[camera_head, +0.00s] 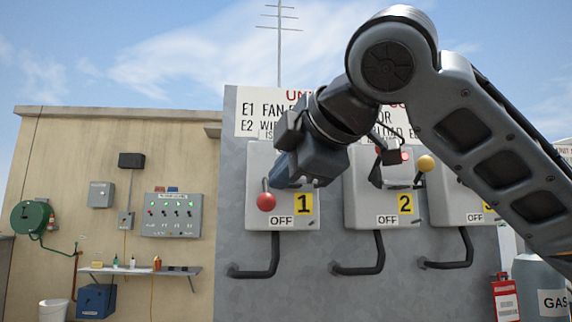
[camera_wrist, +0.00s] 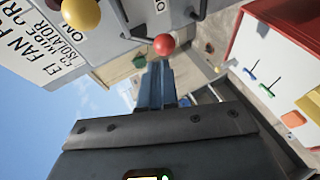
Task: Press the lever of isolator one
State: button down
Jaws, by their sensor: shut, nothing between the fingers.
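Isolator one is a grey box (camera_head: 262,165) on the grey panel, with a yellow "1" label (camera_head: 303,204) and an OFF sign below. Its lever ends in a red ball (camera_head: 266,201) at the box's left front; the red ball also shows in the wrist view (camera_wrist: 164,43). My gripper (camera_head: 277,182) is in front of the upper part of this box, above the ball, and hides the upper part of the lever. In the wrist view my gripper (camera_wrist: 158,68) has its fingers together and empty, with the tips just short of the ball. Contact cannot be told.
Isolator two (camera_head: 372,210) stands to the right, partly behind my arm. Black pipes (camera_head: 275,255) hang below the boxes. A shelf (camera_head: 140,269) is at left, a gas cylinder (camera_head: 540,285) at right.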

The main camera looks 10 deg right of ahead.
jog(key=v, duration=1)
jog(key=shift+r+b, duration=0.3)
jog(key=shift+r, duration=0.1)
jog(key=shift+s+f, duration=0.1)
